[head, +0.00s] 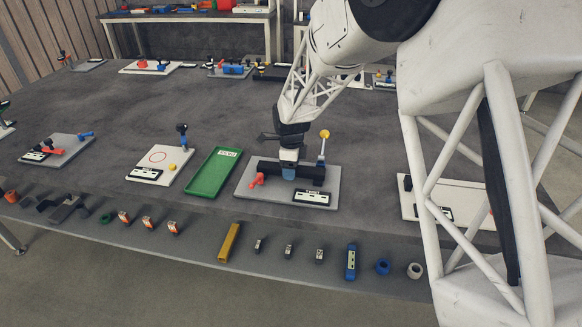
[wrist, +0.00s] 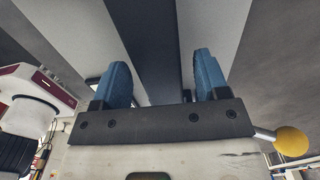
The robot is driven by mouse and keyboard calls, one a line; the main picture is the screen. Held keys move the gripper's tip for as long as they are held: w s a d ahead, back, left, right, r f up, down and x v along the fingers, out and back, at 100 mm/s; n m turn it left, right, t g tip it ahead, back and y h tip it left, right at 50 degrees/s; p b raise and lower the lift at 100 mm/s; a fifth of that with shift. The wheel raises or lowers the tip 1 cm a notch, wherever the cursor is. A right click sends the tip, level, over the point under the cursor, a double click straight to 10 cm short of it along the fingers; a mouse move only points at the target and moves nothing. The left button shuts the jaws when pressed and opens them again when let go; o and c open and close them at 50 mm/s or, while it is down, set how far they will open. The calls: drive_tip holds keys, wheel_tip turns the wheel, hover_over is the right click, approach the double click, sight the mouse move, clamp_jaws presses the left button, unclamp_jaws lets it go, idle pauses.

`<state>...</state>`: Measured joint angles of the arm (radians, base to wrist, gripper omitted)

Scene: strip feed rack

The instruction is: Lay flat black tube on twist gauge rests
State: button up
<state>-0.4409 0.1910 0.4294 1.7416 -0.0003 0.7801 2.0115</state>
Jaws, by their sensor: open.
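A grey base plate (head: 275,194), apparently the twist gauge, carries a red lever (head: 257,180), a white-and-black label and a post with a yellow knob (head: 324,134). A long flat black bar (head: 313,171), apparently the tube, lies lengthwise over this plate. In the wrist view, a dark strip (wrist: 150,45) runs between the blue fingertips. My gripper (head: 289,174) is low over the bar, fingers pointing down. In the wrist view my gripper (wrist: 168,82) is open, with one finger on each side of the strip. The rests and the bar's underside are hidden.
A green tray (head: 212,172) stands left of the plate. Other fixture boards stand farther left and at the right, partly behind my arm. A front ledge holds a yellow bar (head: 229,242), a blue block (head: 351,261), rings and small clips. The table's middle is clear.

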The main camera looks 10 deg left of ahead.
wheel_tip(320, 180, up, 12)
idle(0.7)
drive_tip(key=shift+r, duration=0.1)
idle(0.7)
drive_tip(key=s+d+r+n+t, duration=0.1)
drive_tip(key=s+d+r+n, duration=0.3)
drive_tip(key=s+d+r, duration=0.5)
drive_tip(key=s+d+r+n, duration=0.35)
drive_tip(key=s+d, duration=0.45)
drive_tip(key=d, duration=0.4)
drive_tip(key=s+d+f+n, duration=0.1)
drive_tip(key=s+d+n, duration=0.4)
drive_tip(key=s, duration=0.6)
drive_tip(key=s+d+f+n+t, duration=0.1)
drive_tip(key=s+d+n, duration=0.4)
drive_tip(key=s, duration=0.7)
drive_tip(key=shift+s+d+f+t, duration=0.2)
drive_tip(key=shift+s+d+t, duration=0.1)
drive_tip(key=shift+d, duration=0.9)
